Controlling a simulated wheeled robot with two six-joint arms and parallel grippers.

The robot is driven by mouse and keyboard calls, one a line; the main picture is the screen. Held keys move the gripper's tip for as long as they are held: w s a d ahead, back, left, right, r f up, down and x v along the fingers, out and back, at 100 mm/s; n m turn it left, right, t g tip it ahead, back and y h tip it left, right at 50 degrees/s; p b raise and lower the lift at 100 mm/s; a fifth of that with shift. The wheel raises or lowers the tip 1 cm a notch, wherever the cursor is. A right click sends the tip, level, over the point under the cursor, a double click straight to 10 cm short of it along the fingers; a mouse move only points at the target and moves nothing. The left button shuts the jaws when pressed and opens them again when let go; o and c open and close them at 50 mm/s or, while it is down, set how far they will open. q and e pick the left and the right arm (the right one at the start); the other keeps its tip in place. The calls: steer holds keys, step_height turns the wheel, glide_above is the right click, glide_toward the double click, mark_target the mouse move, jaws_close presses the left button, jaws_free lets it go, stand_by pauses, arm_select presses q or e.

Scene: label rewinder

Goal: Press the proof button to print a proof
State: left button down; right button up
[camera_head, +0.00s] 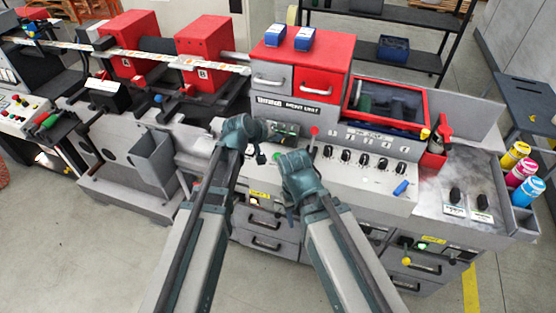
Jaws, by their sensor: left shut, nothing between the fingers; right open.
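The grey control panel (370,176) of the machine runs across the middle, with a row of black knobs (345,156) on it. A small green button (277,157) shows between my two grippers, and a red knob (314,131) stands to the right of my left gripper. The labels are too small to read, so I cannot tell which control is the proof button. My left gripper (283,131) is shut and empty over the rear of the panel. My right gripper (286,165) is open, lower and close to the green button; its wrist hides part of the panel. I cannot tell whether either touches anything.
Coloured bottles (522,172) stand at the far right.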

mark_target(277, 158)
arm_select(q)
steer(key=shift+f+b, duration=2.3)
steer(key=shift+f, duration=0.5)
arm_select(e)
steer(key=shift+f, duration=2.8)
arm_select(q)
steer(key=shift+f+b, duration=0.4)
arm_select(e)
steer(key=shift+f, duration=0.4)
arm_select(q)
steer(key=shift+f+b, duration=0.5)
arm_select(e)
steer(key=shift+f, duration=0.5)
arm_select(q)
steer(key=shift+r, duration=0.15)
arm_select(e)
steer(key=shift+r, duration=0.15)
arm_select(q)
steer(key=shift+r+p, duration=0.8)
steer(key=shift+p, duration=0.15)
arm_select(e)
steer(key=shift+r, duration=0.8)
arm_select(q)
steer(key=shift+r, duration=0.15)
arm_select(e)
steer(key=shift+r, duration=0.1)
